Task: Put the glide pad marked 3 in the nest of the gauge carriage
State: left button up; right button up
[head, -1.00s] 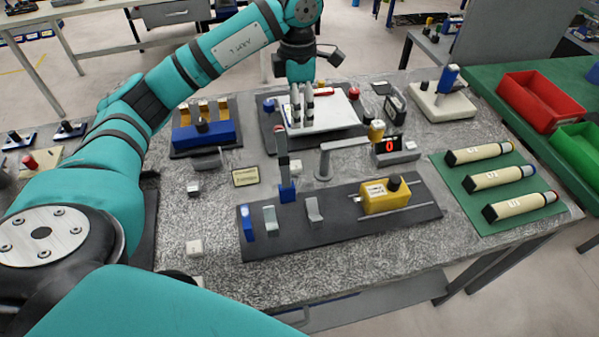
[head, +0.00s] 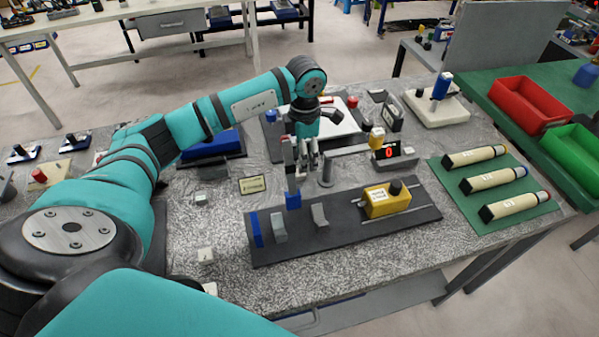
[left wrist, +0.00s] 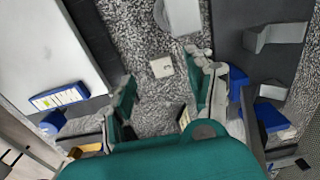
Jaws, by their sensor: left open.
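Small pale square pads lie on the speckled bench in the head view, one at the front left (head: 205,254) and another nearer the front edge (head: 211,289). I cannot read their marks. In the left wrist view a pale square pad (left wrist: 162,67) lies on the bench, seen between my fingertips; its mark is too small to read. The yellow block (head: 385,201) with a black knob on the dark rail base looks like the gauge carriage; its nest is not clear. My left gripper (head: 305,163) is open and empty above the bench, behind the dark base. My right gripper is out of view.
A blue upright post (head: 292,196) and grey angled blocks (head: 320,215) stand on the dark base near my gripper. A grey arm-like stand and a red "0" display (head: 388,153) are to the right. A green mat (head: 512,215) holds three cylinders.

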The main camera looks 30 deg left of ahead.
aim_at(299, 174)
pick_arm(q)
notch_tip(299, 174, down, 6)
jog(key=shift+r+p, duration=0.1)
jog(key=shift+p, duration=0.35)
jog(key=c, duration=1.1)
jog(key=shift+r, duration=0.1)
